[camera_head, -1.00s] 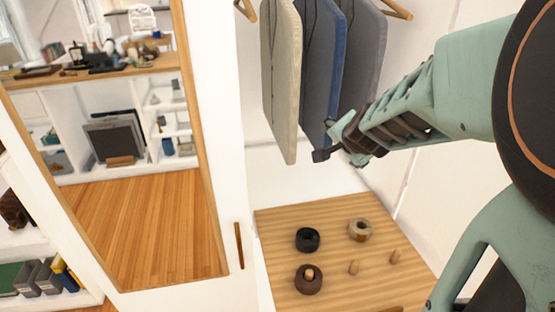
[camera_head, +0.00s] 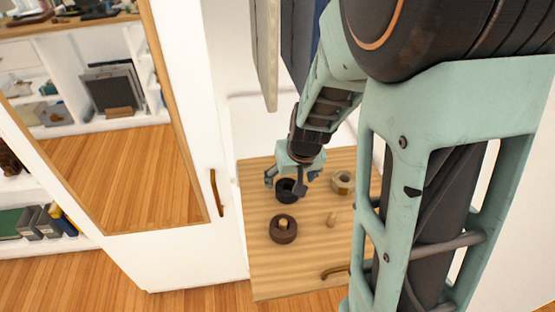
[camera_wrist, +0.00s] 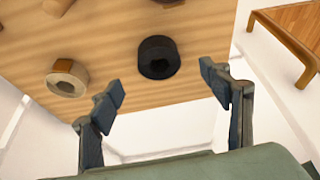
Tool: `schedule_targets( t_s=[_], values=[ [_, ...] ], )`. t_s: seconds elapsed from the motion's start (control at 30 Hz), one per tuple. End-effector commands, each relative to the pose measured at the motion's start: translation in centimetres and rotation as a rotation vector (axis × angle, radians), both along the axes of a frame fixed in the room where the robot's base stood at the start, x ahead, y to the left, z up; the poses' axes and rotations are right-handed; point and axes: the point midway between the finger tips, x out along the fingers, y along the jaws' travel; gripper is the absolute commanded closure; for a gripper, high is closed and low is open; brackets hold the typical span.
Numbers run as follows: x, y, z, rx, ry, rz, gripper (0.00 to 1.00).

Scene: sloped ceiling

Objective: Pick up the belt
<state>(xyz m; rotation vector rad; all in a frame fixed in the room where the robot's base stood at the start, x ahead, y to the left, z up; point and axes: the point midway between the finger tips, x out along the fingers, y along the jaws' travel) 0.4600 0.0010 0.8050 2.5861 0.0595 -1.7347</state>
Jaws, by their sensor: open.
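Three rolled belts are on the wooden board. A black rolled belt (camera_head: 290,190) is partly hidden by my gripper (camera_head: 285,180), and it shows whole in the wrist view (camera_wrist: 158,57). A brown rolled belt (camera_head: 283,231) sits in front of it around a peg. A tan rolled belt (camera_head: 342,182) lies to the right, also in the wrist view (camera_wrist: 67,79). My gripper (camera_wrist: 163,90) is open and empty. In the wrist view the black belt lies ahead, between the lines of the two fingers and beyond their tips.
Hanging garments (camera_head: 265,55) are above and behind. A mirrored white door (camera_head: 170,250) stands on the left.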

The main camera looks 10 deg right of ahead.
Motion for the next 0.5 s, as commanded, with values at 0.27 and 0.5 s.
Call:
schedule_targets(
  t_s=[0.27,0.5],
  values=[
    [1.2,0.0,-2.8,0.001,-0.002,-0.004,0.29],
    [2.7,-0.2,-6.1,0.001,-0.001,-0.005,0.29]
  ],
)
